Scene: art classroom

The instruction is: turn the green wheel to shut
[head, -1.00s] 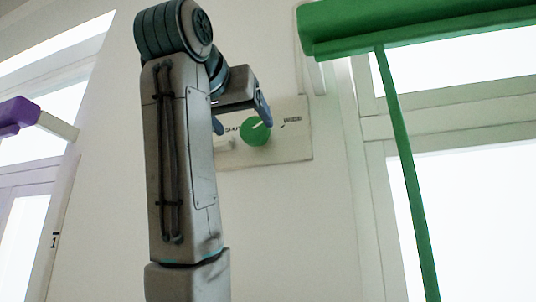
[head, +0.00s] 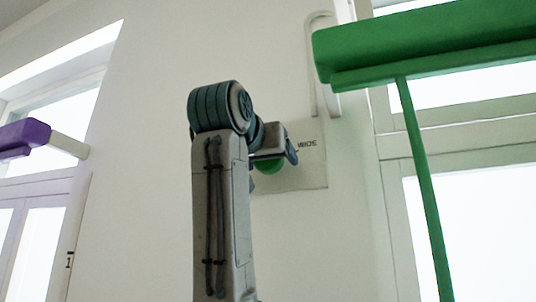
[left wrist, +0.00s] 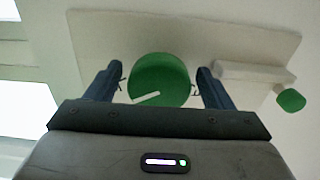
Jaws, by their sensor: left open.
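The green wheel (head: 268,167) is on a pale wall plate (head: 312,176), partly hidden behind my left gripper (head: 271,170) in the head view. The printed word WIDE shows at the plate's upper right; the rest of the plate's left side is hidden by my arm. In the left wrist view the wheel (left wrist: 160,82) lies between the two open fingers of my left gripper (left wrist: 160,74), with a gap on each side. A white pointer mark on the wheel points to the lower left in that view. My right gripper is not in view.
In the left wrist view a white bar (left wrist: 255,74) and a small green knob (left wrist: 291,100) are right of the fingers. A large green beam (head: 430,45) with a green rod (head: 423,185) hangs before the right window. A purple bar (head: 24,138) is at the left window.

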